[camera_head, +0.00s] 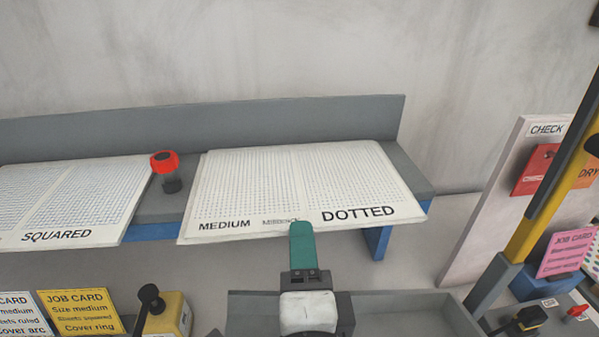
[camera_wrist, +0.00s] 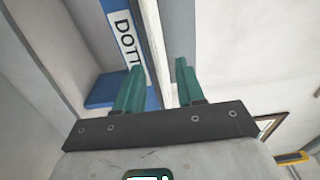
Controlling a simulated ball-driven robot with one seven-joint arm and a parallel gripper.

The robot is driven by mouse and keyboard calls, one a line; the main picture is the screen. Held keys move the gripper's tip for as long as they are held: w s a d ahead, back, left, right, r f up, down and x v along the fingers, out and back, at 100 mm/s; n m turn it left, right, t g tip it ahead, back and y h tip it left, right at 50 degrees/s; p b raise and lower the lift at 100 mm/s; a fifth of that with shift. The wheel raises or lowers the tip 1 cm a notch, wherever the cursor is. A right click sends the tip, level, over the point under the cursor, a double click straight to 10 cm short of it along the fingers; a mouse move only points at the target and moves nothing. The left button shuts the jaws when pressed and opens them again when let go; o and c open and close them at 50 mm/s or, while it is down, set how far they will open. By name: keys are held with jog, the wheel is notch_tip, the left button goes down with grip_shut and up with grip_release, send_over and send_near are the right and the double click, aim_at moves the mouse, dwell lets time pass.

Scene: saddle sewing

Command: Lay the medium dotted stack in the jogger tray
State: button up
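The medium dotted stack (camera_head: 290,185) is a flat white pile of dotted sheets lying on the right part of the grey shelf, its front edge jutting over the shelf front. My gripper (camera_head: 301,228) is at that front edge, near its middle; only one teal finger shows there. In the wrist view my gripper (camera_wrist: 159,68) has its two fingers apart, with the thin pale stack edge (camera_wrist: 152,40) between them and a gap beside the right finger. A grey open tray (camera_head: 415,308), apparently the jogger tray, is partly visible below, behind my gripper.
The squared stack (camera_head: 75,200) lies left on the shelf (camera_head: 160,205), with a red-topped knob (camera_head: 165,168) between the stacks. Job cards (camera_head: 80,312) and a yellow lever box (camera_head: 170,315) stand lower left. A yellow post (camera_head: 550,200) and check board (camera_head: 500,200) stand right.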

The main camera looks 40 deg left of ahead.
aim_at(302, 218)
jog(key=shift+p+x, duration=1.1)
jog(key=shift+x, duration=1.95)
jog(key=shift+w+d+f, duration=0.15)
jog(key=shift+f, duration=0.1)
grip_shut()
jog(key=shift+r, duration=0.1)
